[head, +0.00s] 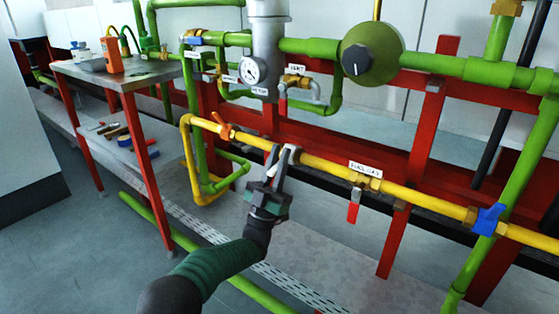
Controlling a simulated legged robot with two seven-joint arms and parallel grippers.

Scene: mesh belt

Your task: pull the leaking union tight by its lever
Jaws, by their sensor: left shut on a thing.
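My left gripper (282,158) is at the yellow pipe (325,166), near the middle of the head view. Its fingers are shut on a small part at the pipe, which I take to be the union's lever. The fingers hide most of that part and the union, so I cannot make out their shape. A pale piece shows beside the right fingertip. No leak can be seen. My right gripper is not in view.
An orange handle (226,131) sits on the yellow pipe to the left. A red valve handle (354,206) hangs below it to the right, and a blue handle (488,219) sits further right. Red frame posts (410,190) and green pipes (320,47) surround it. A tool bench (125,78) stands left.

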